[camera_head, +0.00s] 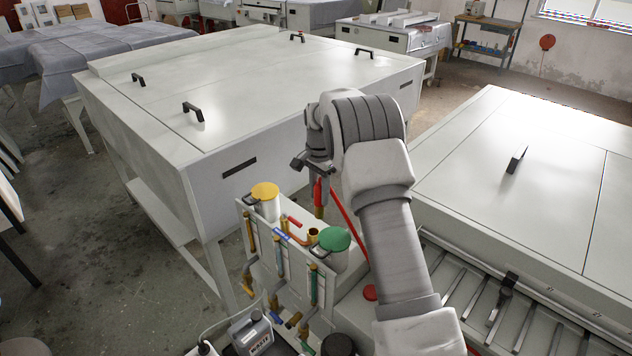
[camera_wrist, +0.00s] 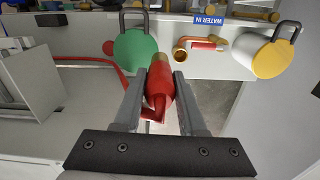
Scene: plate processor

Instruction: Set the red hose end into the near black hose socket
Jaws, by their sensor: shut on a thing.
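My gripper (camera_head: 318,178) is shut on the red hose end (camera_wrist: 160,88), a red body with a brass tip; it also shows in the head view (camera_head: 318,194). It hangs tip down above the white panel unit, apart from it. An upright brass socket with a dark opening (camera_head: 313,232) stands between the green and yellow lids. It also shows in the wrist view (camera_wrist: 180,55), just right of the brass tip. I cannot tell whether this is the near black hose socket; no plainly black socket shows.
The green lid (camera_head: 334,239) and yellow lid (camera_head: 265,190) have black handles and flank the socket. A red-handled valve (camera_head: 293,222) is beside it. The red hose (camera_head: 349,222) trails down right. Large white machines (camera_head: 240,90) stand behind and right (camera_head: 540,150).

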